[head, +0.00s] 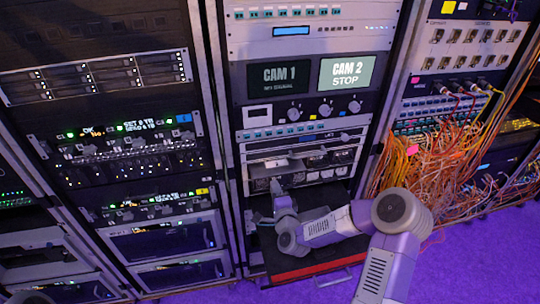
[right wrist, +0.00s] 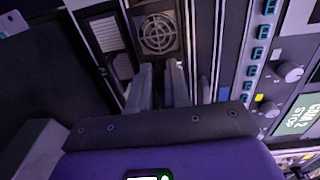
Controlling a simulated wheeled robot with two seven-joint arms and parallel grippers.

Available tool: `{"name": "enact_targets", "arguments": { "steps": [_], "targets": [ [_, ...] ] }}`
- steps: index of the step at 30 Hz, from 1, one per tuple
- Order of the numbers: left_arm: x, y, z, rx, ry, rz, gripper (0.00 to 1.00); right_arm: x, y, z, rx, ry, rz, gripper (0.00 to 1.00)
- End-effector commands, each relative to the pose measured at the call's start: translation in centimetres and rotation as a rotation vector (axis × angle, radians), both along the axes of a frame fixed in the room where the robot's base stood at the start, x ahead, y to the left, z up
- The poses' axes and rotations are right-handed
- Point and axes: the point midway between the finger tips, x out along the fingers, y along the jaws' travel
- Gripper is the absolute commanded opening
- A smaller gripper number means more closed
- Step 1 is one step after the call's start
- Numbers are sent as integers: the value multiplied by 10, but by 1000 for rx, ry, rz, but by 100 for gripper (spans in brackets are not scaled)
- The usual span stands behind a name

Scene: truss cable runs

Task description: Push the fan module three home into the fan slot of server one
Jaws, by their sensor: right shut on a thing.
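The fan module (right wrist: 158,33), with a round grille in a brownish square frame, shows in the right wrist view just past my right fingertips. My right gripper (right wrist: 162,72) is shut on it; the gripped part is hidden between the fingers. In the head view, my right gripper (head: 277,187) is at the lower left of the open-fronted server (head: 312,160) in the middle rack. There my gripper covers the module, and its depth in the slot cannot be told. No label tells which module or server it is.
A black shelf with a red front edge (head: 312,267) juts out below my right arm. Orange cables (head: 425,170) hang in a dense bundle to the right. A panel with knobs (head: 294,114) and two screens sits above the server. Purple floor (head: 475,260) is clear at the lower right.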

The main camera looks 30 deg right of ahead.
Motion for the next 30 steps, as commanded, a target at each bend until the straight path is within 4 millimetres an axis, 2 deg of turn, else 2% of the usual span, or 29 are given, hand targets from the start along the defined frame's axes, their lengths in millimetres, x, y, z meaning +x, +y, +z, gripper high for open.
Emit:
{"name": "enact_targets", "arguments": {
  "steps": [2,3,8,17,20,30],
  "targets": [
    [0,0,0,0,0,0,0,0,0,1,0,-2,0,0],
    [0,0,0,0,0,0,0,0,0,1,0,-2,0,23],
    [0,0,0,0,0,0,0,0,0,0,0,-1,0,46],
    [0,0,0,0,0,0,0,-1,0,-2,3,7,0,46],
    [0,0,1,0,0,0,0,-8,2,-1,1,5,0,46],
    [0,0,7,0,0,0,0,-57,14,3,1,3,1,46]
  ]
}}
